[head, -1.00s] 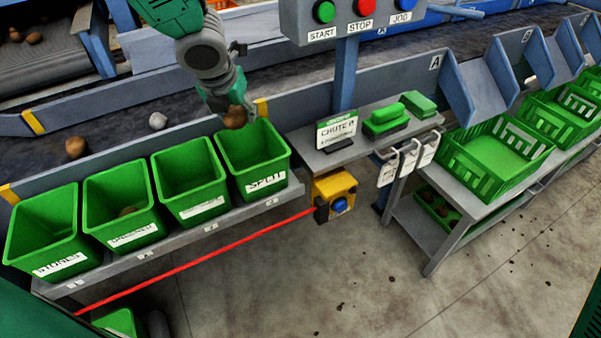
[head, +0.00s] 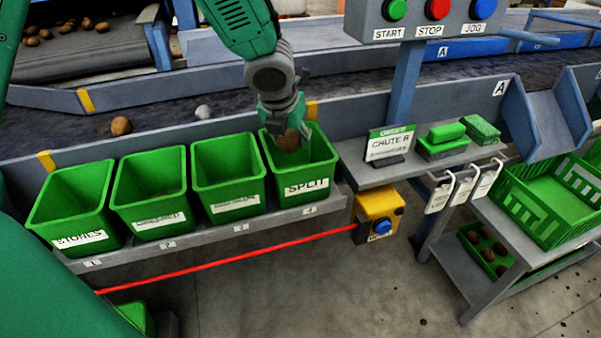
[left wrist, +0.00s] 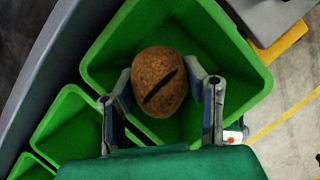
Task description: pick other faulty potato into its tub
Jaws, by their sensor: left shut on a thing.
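My left gripper (head: 287,138) is shut on a brown potato (head: 288,141) at the mouth of the green tub labelled SPLIT (head: 307,186), the rightmost of the row. In the left wrist view the potato (left wrist: 160,80) has a long dark slit across it and sits between the two fingers, over the inside of the tub (left wrist: 215,45). The potato's lower part is partly hidden by the fingers in the head view. My right gripper is not in view.
Three more green tubs stand to the left, the leftmost labelled STONES (head: 78,238). A brown potato (head: 121,126) and a pale lump (head: 203,112) lie on the dark belt behind. A CHUTE B sign (head: 390,145) stands on the shelf to the right.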

